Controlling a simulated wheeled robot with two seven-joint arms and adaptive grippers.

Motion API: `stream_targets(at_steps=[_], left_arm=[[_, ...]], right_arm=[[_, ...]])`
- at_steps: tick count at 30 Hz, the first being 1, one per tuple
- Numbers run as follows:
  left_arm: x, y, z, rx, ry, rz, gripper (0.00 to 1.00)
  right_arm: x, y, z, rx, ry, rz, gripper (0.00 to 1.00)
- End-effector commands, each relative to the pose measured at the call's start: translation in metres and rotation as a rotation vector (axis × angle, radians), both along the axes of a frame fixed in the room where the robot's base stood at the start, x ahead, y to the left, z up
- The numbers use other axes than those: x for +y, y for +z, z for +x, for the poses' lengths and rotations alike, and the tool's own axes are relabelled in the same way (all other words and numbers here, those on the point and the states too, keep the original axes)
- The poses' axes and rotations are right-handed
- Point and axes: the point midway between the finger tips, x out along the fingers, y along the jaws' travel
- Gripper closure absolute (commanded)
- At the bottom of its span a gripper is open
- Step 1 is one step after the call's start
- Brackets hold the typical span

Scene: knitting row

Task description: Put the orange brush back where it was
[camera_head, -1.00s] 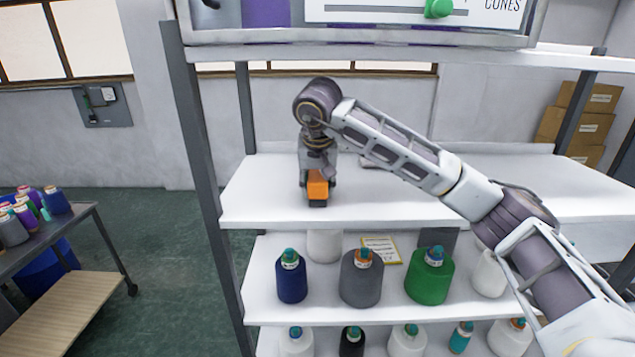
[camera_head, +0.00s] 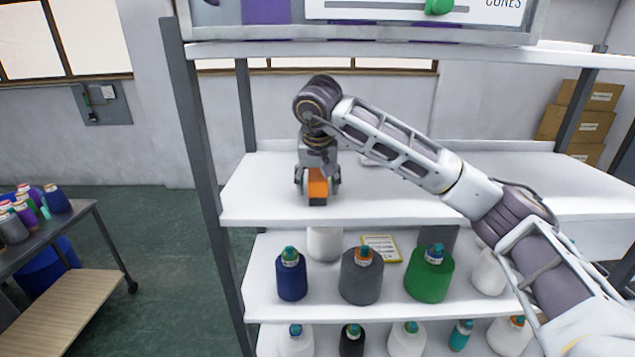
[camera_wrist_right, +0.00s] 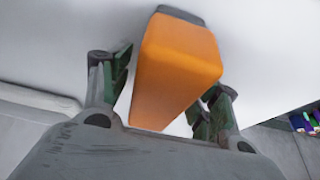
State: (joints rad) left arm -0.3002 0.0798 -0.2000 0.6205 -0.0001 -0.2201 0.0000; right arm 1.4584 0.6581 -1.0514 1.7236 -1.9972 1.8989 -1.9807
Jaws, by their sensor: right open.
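The orange brush (camera_head: 317,184) stands on the upper white shelf (camera_head: 262,203), toward its left end and close to the front edge. It has a dark strip at its lower front. In the right wrist view the brush (camera_wrist_right: 178,68) shows as an orange block between the two fingers. My right gripper (camera_head: 318,183) comes down over the brush from above. Its fingers (camera_wrist_right: 160,98) are open, one on each side, with a gap visible at least on the left side. My left gripper is not in view.
A lower shelf holds a blue cone (camera_head: 291,275), a grey cone (camera_head: 361,277), a green cone (camera_head: 429,275) and a yellow-edged card (camera_head: 381,248). The upper shelf is otherwise largely clear. A cart (camera_head: 85,225) with cones stands at left.

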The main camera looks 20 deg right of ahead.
Motion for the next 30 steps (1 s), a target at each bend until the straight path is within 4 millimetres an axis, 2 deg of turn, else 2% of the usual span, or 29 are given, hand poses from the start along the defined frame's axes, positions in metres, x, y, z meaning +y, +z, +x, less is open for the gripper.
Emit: stream_targets(at_steps=[11, 30], left_arm=[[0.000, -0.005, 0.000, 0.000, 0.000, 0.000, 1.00], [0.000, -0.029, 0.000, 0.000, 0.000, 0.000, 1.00]], right_arm=[[0.004, 0.029, -0.010, -0.004, 0.001, 0.002, 0.39], [0.027, 0.028, -0.094, -0.004, 0.002, -0.001, 0.39]])
